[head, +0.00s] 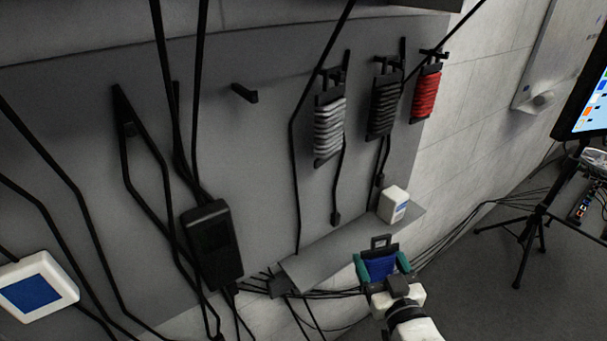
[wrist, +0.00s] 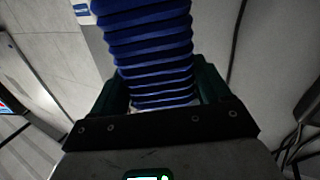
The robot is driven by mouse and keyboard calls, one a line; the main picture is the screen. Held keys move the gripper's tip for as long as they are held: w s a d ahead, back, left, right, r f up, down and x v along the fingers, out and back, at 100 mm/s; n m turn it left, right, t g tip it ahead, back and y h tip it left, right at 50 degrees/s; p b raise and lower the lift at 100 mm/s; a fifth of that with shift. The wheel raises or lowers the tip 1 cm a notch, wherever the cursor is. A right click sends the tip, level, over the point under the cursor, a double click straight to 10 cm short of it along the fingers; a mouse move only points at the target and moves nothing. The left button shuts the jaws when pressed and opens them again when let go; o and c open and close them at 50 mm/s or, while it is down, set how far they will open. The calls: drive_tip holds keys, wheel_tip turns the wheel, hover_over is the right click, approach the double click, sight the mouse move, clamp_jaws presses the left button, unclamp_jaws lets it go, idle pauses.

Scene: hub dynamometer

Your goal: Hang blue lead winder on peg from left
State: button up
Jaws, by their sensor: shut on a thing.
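The blue lead winder (head: 381,266) is held between the green-tipped fingers of my gripper (head: 383,268), low in front of the grey panel, with its dark top loop pointing up. In the wrist view its blue wound lead (wrist: 150,50) fills the top middle between the green fingers of my gripper (wrist: 160,90). A bare black peg (head: 244,93) sticks out of the panel, up and left of my gripper. Winders with white (head: 329,128), black (head: 382,105) and red (head: 427,96) leads hang on pegs to its right.
A grey shelf (head: 330,258) juts from the panel beside my gripper, with a white box (head: 393,204) on it. A black adapter box (head: 211,244) and several cables hang at the left. A tripod (head: 527,222) with a screen stands at the right.

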drive_tip(key=w+a+r+n+y, duration=0.15)
drive_tip(key=a+r, duration=0.25)
drive_tip(key=r, duration=0.5)
drive_tip(key=a+r+n+y, duration=0.2)
drive_tip(key=a+r, duration=0.3)
drive_tip(key=r, duration=0.3)
drive_tip(key=n+g+y+p, duration=0.2)
drive_tip(key=n+g+y, duration=0.1)
drive_tip(key=y, duration=0.1)
approach(248, 121)
drive_tip(key=shift+r+b+x, duration=0.25)
drive_tip(key=shift+b+x, duration=0.55)
drive_tip(key=shift+x, duration=0.45)
drive_tip(key=shift+r+b+x, duration=0.2)
drive_tip(key=shift+b+x, duration=0.6)
drive_tip(key=shift+x, duration=0.4)
drive_tip(key=shift+w+a+f, duration=0.35)
drive_tip(key=shift+w+f, duration=0.05)
drive_tip(key=shift+w, duration=0.1)
drive_tip(key=o, duration=1.2)
drive_tip(key=shift+c, duration=0.2)
drive_tip(key=shift+f, duration=0.1)
drive_tip(key=shift+s, duration=0.1)
